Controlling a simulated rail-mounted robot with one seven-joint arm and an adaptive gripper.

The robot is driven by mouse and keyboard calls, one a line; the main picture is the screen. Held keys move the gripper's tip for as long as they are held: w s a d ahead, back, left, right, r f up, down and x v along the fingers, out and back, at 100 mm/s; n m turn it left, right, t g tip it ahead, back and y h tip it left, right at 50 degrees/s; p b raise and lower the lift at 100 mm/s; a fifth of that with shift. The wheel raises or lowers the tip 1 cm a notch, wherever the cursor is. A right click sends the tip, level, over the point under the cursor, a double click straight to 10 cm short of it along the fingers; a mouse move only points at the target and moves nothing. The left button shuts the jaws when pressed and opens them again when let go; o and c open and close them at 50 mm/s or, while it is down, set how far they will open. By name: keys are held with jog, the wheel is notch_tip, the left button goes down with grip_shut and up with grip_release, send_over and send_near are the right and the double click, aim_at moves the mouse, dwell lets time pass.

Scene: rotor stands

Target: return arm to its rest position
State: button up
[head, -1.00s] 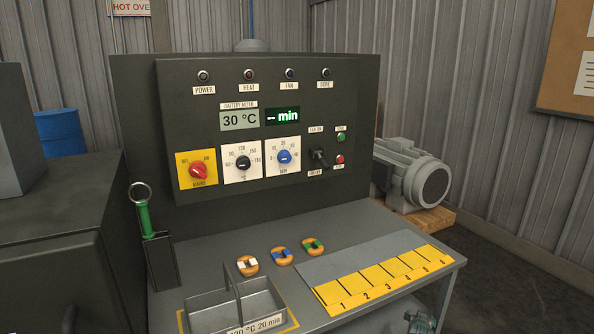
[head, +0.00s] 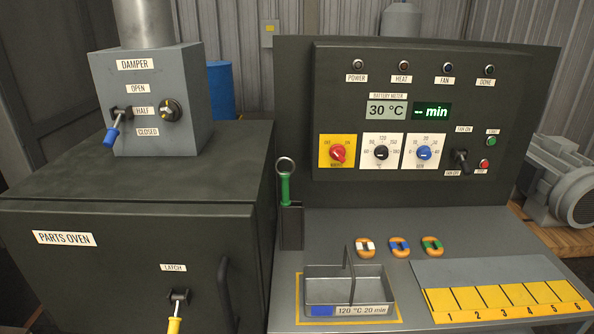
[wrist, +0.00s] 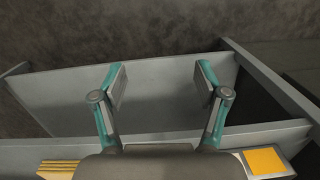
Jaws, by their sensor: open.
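My gripper (wrist: 160,92) shows in the wrist view with its two teal-sided fingers spread apart and nothing between them. Below the fingers is a grey surface with raised edges, and dark floor lies beyond it. Yellow patches show at the bottom of that view, to the left and right of my gripper. My arm and gripper do not show in the head view.
The parts oven (head: 130,250) stands at left with the damper box (head: 160,135) on top. The control panel (head: 430,110) stands at right. A wire-handled tray (head: 325,290), several coloured orange-rimmed pieces and a yellow numbered strip (head: 500,301) are on the bench (head: 450,240).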

jog(key=s+a+r+g, duration=0.1)
jog(key=s+a, duration=0.3)
jog(key=s, duration=0.5)
jog(key=s+a+r+n+g, duration=0.1)
jog(key=s+a+g, duration=0.2)
jog(key=s, duration=0.6)
jog(key=shift+s+a+g+p, duration=0.2)
jog(key=shift+a+g+p, duration=0.2)
jog(key=shift+g, duration=0.4)
